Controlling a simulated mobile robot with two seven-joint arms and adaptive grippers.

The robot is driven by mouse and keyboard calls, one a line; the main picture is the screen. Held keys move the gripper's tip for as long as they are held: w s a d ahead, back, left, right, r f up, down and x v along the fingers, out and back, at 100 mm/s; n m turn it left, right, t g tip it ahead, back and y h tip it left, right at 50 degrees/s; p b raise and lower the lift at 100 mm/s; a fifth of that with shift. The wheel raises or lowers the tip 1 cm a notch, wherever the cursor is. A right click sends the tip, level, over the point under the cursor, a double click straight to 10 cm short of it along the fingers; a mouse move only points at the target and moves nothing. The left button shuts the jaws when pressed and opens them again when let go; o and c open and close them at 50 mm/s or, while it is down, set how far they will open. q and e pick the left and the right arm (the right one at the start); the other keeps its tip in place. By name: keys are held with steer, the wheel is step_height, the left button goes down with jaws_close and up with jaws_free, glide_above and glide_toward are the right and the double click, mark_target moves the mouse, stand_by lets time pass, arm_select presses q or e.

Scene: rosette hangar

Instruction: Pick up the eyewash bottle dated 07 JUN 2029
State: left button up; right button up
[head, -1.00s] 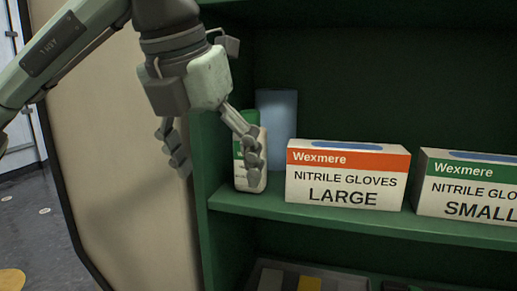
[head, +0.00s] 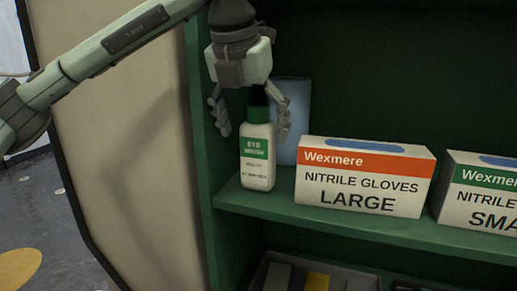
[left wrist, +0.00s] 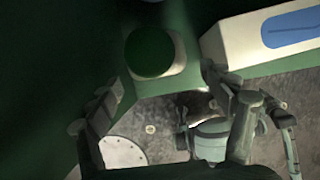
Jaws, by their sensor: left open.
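A white eyewash bottle (head: 257,168) with a green label band and a dark cap stands upright on the green shelf, at its left end. Its date print is too small to read. My left gripper (head: 249,122) is open above it, with one finger on each side of the cap and upper body; I cannot tell whether they touch it. In the left wrist view the bottle's round green cap (left wrist: 149,52) shows from above, beyond and between the two open fingers (left wrist: 160,95).
A blue cylinder (head: 291,120) stands close behind the bottle. A large-size nitrile glove box (head: 362,180) is just to the right, then a small-size box (head: 480,195). The green side panel (head: 199,120) is close on the left. A grey tray (head: 262,272) lies below.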

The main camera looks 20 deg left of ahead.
mark_target(258, 145)
arm_select(q)
steer(key=shift+w, duration=0.4)
steer(key=x, duration=0.5)
steer(key=shift+w+p, duration=0.2)
steer(key=shift+p, duration=0.1)
arm_select(e)
steer(key=shift+a+f, duration=0.1)
steer(key=shift+f, duration=0.55)
arm_select(q)
steer(key=shift+c, duration=0.6)
steer(key=c, duration=1.6)
steer(key=shift+r, duration=0.1)
